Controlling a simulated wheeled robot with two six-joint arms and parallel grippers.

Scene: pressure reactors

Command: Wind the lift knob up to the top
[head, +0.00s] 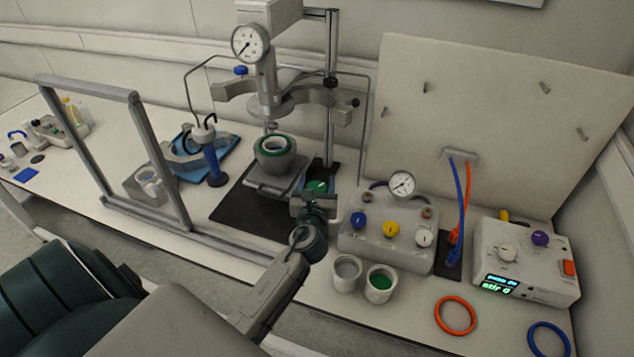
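A green knob (316,186), which I take to be the lift knob, sits at the front right of the stand, beside the lift platform (270,188). A grey vessel with a green ring (277,148) stands on that platform, below the reactor head (268,85) and apart from it. My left gripper (315,196) is right at the green knob, on its near side. The gripper body hides its own fingertips and part of the knob, so I cannot tell whether it is shut on it. My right gripper is not in view.
A control box with a gauge (385,235) stands close to the right of my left gripper. Two cups (346,274) are in front of it. A grey upright frame (150,165) stands to the left. A vertical post (331,90) rises behind the knob.

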